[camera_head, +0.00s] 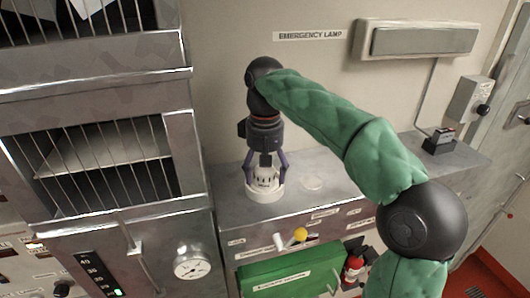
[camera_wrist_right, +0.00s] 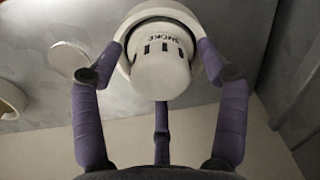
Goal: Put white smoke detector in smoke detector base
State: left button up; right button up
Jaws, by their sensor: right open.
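The white smoke detector (camera_head: 265,177), marked SMOKE, stands upright on the grey cabinet top, within the white round base (camera_head: 264,195). In the right wrist view the detector (camera_wrist_right: 161,66) shows with the rim of the base (camera_wrist_right: 150,9) around its far end; whether it is fully seated I cannot tell. My right gripper (camera_head: 265,183) points straight down over the detector, its purple fingers spread around it. In the right wrist view the gripper (camera_wrist_right: 170,62) is open, with fingers on both sides of the detector. My left gripper is out of view.
A flat pale disc (camera_head: 313,183) lies right of the base. A metal rack (camera_head: 190,130) stands close on the left. The wall with the emergency lamp (camera_head: 420,40) is behind. A small black device (camera_head: 439,142) sits at the cabinet's right end.

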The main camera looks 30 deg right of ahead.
notch_tip(320, 180, up, 12)
jog(key=p, duration=0.1)
jog(key=shift+f+p, duration=0.15)
jog(key=shift+p, duration=0.25)
dwell(1.1)
